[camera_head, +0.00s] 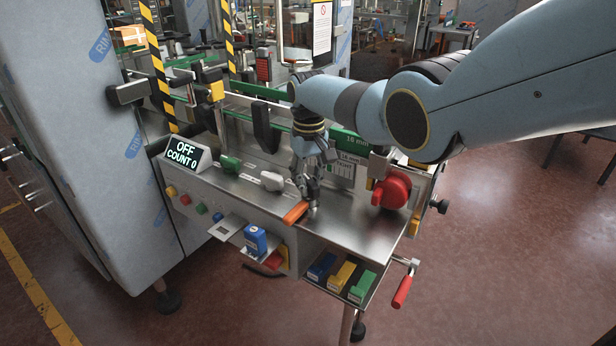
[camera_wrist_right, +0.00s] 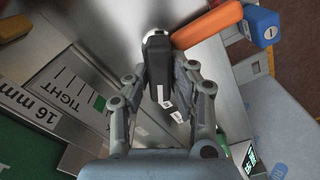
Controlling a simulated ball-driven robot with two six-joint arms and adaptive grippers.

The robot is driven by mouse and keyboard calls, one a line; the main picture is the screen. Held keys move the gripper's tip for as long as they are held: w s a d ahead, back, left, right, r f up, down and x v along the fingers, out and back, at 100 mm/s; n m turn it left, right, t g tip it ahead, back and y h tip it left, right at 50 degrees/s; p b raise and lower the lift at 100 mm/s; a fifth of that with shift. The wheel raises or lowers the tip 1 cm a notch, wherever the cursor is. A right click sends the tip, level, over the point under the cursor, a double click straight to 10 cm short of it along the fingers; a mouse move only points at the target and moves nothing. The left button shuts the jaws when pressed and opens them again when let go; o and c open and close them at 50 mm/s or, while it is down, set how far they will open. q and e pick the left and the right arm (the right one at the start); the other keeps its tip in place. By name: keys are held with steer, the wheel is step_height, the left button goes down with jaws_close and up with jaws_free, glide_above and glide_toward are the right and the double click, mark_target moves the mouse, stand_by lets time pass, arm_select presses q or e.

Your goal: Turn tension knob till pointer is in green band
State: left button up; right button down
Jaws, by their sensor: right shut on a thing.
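My right gripper (camera_head: 312,205) points down at the metal bench top, beside an orange handle (camera_head: 296,212). In the wrist view the right gripper (camera_wrist_right: 157,85) is shut on a black piece (camera_wrist_right: 156,62) with small white marks; I cannot tell if this is the tension knob. A white scale plate marked TIGHT (camera_head: 340,170) stands behind the gripper. A red knob (camera_head: 392,190) is at the bench's right end. My left gripper is out of view.
A display (camera_head: 184,157) reads OFF, COUNT 0. Green (camera_head: 230,163) and white (camera_head: 272,181) handles stand left of the gripper. A blue block (camera_head: 255,240) and a tray of coloured blocks (camera_head: 342,277) are below. A red-handled crank (camera_head: 403,287) sticks out at right.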

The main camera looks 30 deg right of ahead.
mark_target(312, 179)
steer(key=m, duration=0.3)
steer(key=m+p, duration=0.1)
steer(key=m, duration=0.2)
steer(key=shift+d+r, duration=0.1)
steer(key=shift+d, duration=0.1)
steer(key=m+p, duration=0.1)
steer(key=m, duration=0.5)
steer(key=shift+s+d, duration=0.1)
steer(key=shift+s, duration=0.05)
stand_by(0.4)
steer(key=c, duration=1.2)
jaws_free()
steer(key=shift+o, duration=0.2)
step_height(312, 179, up, 12)
steer(key=shift+s, duration=0.1)
